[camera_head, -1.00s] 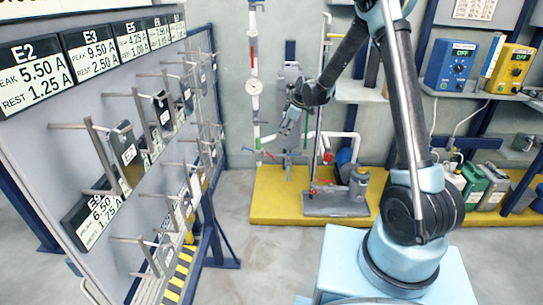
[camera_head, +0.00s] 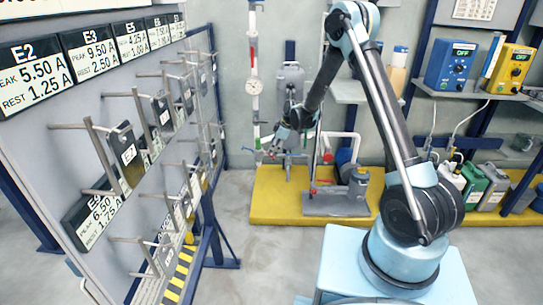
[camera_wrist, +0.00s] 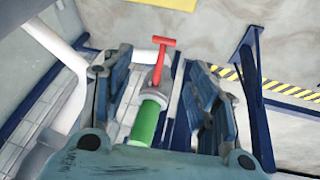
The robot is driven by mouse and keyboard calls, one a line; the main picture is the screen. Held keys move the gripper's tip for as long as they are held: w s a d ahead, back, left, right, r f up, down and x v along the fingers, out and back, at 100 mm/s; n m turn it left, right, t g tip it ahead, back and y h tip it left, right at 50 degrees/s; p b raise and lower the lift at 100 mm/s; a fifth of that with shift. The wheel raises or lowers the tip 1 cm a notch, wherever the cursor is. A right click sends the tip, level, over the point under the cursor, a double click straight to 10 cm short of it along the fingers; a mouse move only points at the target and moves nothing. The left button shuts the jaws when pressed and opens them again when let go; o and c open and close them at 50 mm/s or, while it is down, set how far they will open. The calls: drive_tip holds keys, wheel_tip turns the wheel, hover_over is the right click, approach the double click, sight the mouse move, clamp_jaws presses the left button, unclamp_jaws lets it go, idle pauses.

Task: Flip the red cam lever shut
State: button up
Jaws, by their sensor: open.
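The red cam lever (camera_wrist: 163,52) shows in the wrist view as a T-shaped handle standing up from a grey fitting (camera_wrist: 152,94) above a green sleeve (camera_wrist: 145,123). My gripper (camera_wrist: 162,85) is open, with one blue finger on each side of the fitting and lever. I cannot tell whether either finger touches them. In the head view my gripper (camera_head: 272,150) is low beside the vertical pipe (camera_head: 254,60) at the back wall. The lever is small there and partly hidden by my gripper.
A rack panel with hooks and label plates (camera_head: 90,55) fills the left. A yellow platform (camera_head: 270,205) carries a pump (camera_head: 355,190) and pipes. In the wrist view a white pipe (camera_wrist: 62,100) runs close to the left finger. The floor between rack and platform is clear.

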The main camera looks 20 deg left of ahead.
drive_tip(key=shift+x, duration=2.7)
drive_tip(key=c, duration=1)
